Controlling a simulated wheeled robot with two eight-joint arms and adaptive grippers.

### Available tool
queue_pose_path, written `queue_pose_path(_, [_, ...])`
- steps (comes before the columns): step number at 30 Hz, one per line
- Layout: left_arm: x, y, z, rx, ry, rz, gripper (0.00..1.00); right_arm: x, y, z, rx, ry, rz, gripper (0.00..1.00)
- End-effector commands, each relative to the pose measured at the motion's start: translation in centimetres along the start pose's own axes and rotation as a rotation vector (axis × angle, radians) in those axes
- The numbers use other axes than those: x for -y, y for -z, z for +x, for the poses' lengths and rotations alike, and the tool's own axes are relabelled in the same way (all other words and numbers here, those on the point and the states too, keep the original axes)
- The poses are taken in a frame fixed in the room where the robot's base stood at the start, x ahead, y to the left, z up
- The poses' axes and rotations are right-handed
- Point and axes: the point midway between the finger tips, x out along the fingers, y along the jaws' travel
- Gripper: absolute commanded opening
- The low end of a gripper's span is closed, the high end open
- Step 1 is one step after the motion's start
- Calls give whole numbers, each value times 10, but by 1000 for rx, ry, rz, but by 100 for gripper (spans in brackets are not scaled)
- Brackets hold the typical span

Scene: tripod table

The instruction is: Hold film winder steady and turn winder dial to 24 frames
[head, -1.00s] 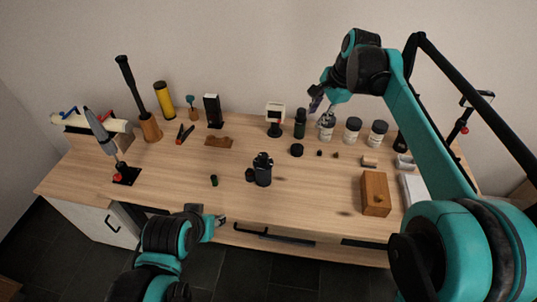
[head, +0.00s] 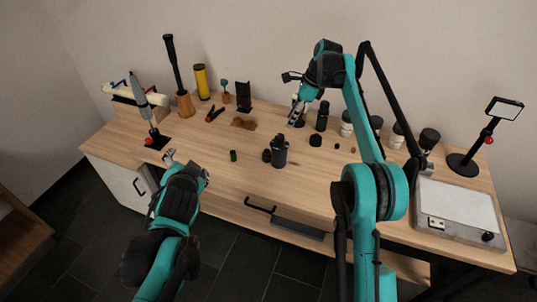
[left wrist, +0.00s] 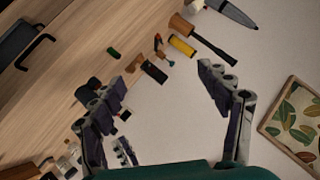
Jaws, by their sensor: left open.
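The film winder appears to be the dark upright device (head: 279,151) near the middle of the table, with a shorter round dark part (head: 267,156) against its left side. In the left wrist view a dark shape (left wrist: 88,86), likely the winder, is partly hidden behind a finger. My left gripper (head: 186,164) is open and empty, left of the winder near the front edge; its spread fingers also show in the left wrist view (left wrist: 172,72). My right gripper (head: 295,116) is behind the winder, before the back row; its fingers are too small to judge. Dial markings cannot be read.
A small green-black cylinder (head: 233,156) stands between my left gripper and the winder. A dark bottle (head: 322,117) and several jars stand at the back right. A light box (head: 455,210) lies far right. Tools line the back left. The front middle is clear.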

Motion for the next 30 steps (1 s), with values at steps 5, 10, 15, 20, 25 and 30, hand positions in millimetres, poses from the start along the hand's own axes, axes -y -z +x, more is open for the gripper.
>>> queue_pose_path(5, [36, 73, 40, -181, 203, 433, 76, 0, 0, 0, 0, 0, -1, 34])
queue_pose_path(10, [30, 137, 69, -343, 366, 873, 76, 0, 0, 0, 0, 1, -1, 34])
queue_pose_path(15, [-16, 182, 99, -501, 491, 1329, 76, 0, 0, 0, 0, 1, -1, 34])
queue_pose_path(20, [-86, 192, 130, -654, 568, 1764, 76, 0, 0, 0, 0, 1, -1, 34])
queue_pose_path(25, [-166, 170, 164, -813, 592, 2173, 76, 0, 0, 0, 0, 1, -1, 34])
queue_pose_path(30, [-215, 139, 186, -921, 577, 2424, 76, 0, 0, 0, 0, 1, -1, 34])
